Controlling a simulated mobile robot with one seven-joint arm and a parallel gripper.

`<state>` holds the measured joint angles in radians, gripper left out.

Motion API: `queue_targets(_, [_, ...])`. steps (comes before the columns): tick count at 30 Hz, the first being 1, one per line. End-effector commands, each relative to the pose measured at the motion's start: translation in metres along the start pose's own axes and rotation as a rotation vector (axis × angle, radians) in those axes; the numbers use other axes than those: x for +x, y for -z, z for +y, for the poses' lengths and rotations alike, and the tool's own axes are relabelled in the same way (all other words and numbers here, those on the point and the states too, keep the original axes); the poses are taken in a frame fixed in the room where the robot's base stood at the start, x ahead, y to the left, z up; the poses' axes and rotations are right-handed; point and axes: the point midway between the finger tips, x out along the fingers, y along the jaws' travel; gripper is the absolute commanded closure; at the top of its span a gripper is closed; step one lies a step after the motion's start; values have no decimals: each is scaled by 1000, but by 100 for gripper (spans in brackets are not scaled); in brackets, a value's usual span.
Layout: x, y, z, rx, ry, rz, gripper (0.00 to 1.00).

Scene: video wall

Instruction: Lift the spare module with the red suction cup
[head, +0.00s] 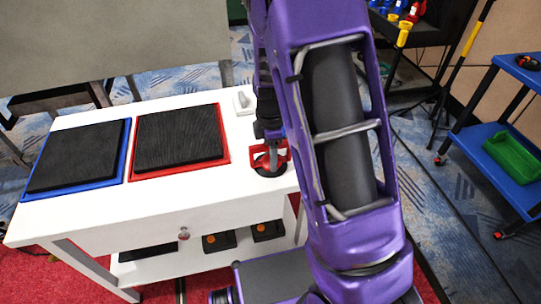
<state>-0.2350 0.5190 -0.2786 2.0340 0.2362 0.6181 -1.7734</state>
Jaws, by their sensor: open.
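A red suction cup (270,160) with a dark round base stands at the right end of the white table's top. My gripper (268,137) points down right above it, with its tips around or just beside the cup's upper part; contact cannot be told at this size. My gripper is open, and my purple arm hides part of it. Which thing is the spare module is not clear. Two dark ribbed pads lie on the table, one in a red tray (226,160) and one in a blue tray (24,196).
The white table (150,207) has a drawer and a lower shelf with black and orange items (218,242). A small grey object (242,100) sits at its back right. A blue cart (490,165) with a green bin (512,158) stands at right. A large grey panel (110,45) hangs behind.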

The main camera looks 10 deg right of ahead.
Motion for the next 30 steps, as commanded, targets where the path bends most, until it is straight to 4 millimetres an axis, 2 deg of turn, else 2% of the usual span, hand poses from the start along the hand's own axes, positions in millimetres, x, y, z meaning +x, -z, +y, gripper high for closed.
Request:
queue_targets(5, [2,0,0,0,0,0,38])
queue_targets(6, [2,0,0,0,0,0,41])
queue_targets(16, [2,0,0,0,0,0,100])
queue_targets(30, [2,0,0,0,1,0,100])
